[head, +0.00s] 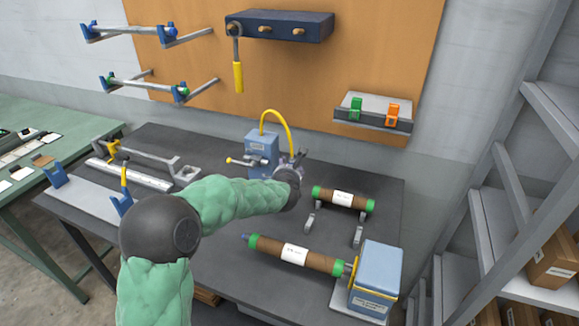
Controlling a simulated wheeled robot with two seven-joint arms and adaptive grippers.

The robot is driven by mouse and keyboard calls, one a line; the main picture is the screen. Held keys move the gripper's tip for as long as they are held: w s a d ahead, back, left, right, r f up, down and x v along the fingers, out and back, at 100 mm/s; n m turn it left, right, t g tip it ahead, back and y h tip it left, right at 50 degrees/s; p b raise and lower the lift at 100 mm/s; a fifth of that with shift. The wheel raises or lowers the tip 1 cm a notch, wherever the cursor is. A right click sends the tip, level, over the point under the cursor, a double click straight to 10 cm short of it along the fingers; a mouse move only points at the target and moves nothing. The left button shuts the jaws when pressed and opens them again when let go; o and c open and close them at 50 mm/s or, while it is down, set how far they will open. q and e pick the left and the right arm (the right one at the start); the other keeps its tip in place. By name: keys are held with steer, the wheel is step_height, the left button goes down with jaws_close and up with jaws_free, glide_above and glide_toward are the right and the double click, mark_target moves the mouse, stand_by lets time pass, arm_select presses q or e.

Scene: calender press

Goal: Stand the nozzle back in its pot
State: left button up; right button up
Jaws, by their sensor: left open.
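My left gripper (299,157) is open, at the back middle of the dark bench, with its fingers pointing away from me. It is just right of a blue box unit (262,147). A yellow hose (277,116) rises from that unit and arches down to the right, ending behind or beside my gripper. The nozzle and its pot cannot be made out; my gripper and wrist cover the area around the hose's end. I cannot tell whether the fingers touch anything. My right gripper is not in view.
Two brown rolls with green ends, one on a stand (343,199) and one (295,254) joined to a blue-grey box (377,279), lie to the right. A metal linkage (150,160) and rail lie left. A pegboard (300,70) with tools stands behind; shelving (500,200) is right.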

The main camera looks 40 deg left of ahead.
arm_select(q)
steer(key=p+v, duration=0.1)
steer(key=v, duration=0.6)
steer(key=shift+s+d, duration=0.15)
steer(key=shift+s, duration=0.05)
steer(key=shift+r, duration=0.1)
